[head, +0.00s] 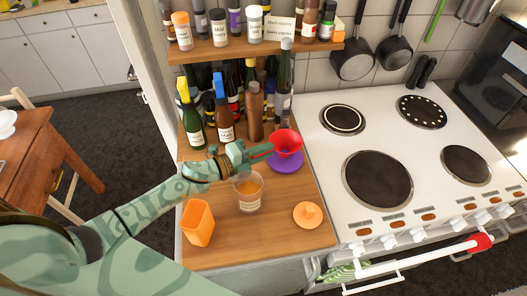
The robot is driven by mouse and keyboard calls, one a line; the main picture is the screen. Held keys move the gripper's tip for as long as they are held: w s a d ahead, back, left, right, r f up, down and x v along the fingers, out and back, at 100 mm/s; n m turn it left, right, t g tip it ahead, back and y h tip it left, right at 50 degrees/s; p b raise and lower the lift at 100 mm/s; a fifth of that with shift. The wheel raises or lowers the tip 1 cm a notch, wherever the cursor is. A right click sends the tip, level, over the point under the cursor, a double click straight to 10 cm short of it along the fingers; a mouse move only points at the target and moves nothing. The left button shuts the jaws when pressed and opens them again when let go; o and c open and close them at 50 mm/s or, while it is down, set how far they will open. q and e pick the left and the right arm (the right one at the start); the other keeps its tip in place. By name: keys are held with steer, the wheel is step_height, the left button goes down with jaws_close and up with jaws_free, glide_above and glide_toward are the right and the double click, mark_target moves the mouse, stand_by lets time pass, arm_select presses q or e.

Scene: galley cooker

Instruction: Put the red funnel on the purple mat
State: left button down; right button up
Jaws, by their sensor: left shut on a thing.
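The red funnel (286,141) is a small red cone with its wide mouth up, over the purple mat (286,166) on the wooden counter. My left gripper (262,151) reaches in from the left and is shut on the funnel's left side. The funnel's lower end appears in front of the mat; I cannot tell whether it touches the mat or hangs just above it. The mat is a round purple disc, partly hidden by the funnel. My right gripper is out of view.
A glass jar (248,193) stands just below my left gripper. An orange cup (198,222) and an orange lid-like piece (307,214) are nearer the front. Several bottles (224,122) crowd behind. The white cooker (385,165) adjoins on the right.

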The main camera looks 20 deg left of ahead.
arm_select(q)
steer(key=c, duration=1.3)
jaws_free()
steer(key=shift+f, duration=0.1)
steer(key=shift+c, duration=0.2)
steer(key=shift+r, duration=0.25)
steer(key=v, duration=1.2)
